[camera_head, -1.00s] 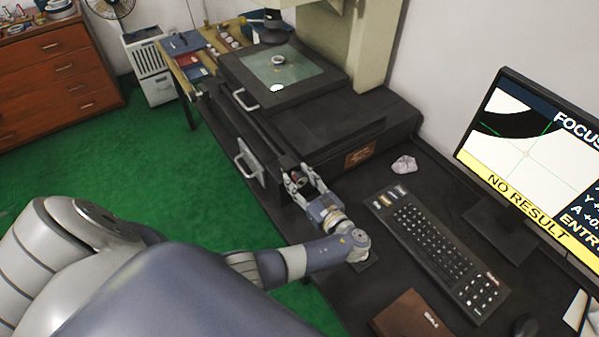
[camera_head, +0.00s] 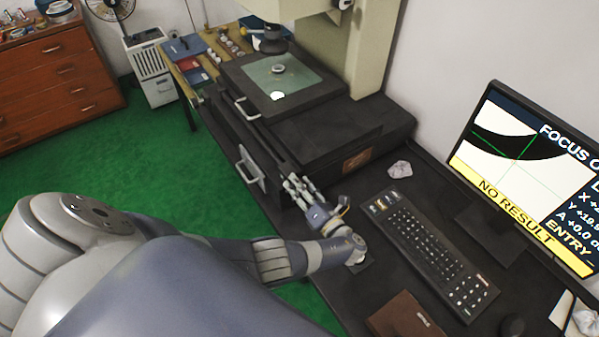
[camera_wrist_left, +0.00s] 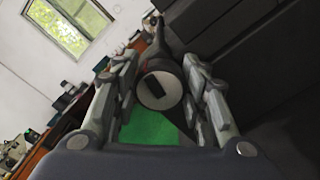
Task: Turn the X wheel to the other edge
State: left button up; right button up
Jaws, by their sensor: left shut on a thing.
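The X wheel (camera_wrist_left: 160,88) shows in the left wrist view as a round, pale-faced knob with a dark slot, at the end of a dark shaft. My left gripper (camera_head: 293,184) is at the front end of the measuring machine in the head view, its fingers close together there. In the left wrist view its fingers (camera_wrist_left: 162,66) lie on both sides of the wheel and hold it. In the head view the wheel is mostly hidden by the fingers. The stage (camera_head: 252,82) carries a glass plate with a small ring (camera_head: 278,69) and a white piece (camera_head: 277,95). My right gripper is not in view.
The monitor (camera_head: 535,170) shows a dark arc, green lines and "NO RESULT". A keyboard (camera_head: 428,245), a crumpled paper (camera_head: 399,169) and a brown box (camera_head: 404,318) lie on the dark desk. A silver handle (camera_head: 249,165) stands out left of my gripper.

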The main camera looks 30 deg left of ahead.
pick_arm(q)
jog(key=shift+m, duration=1)
jog(key=o, duration=1.1)
jog(key=shift+v, duration=3.7)
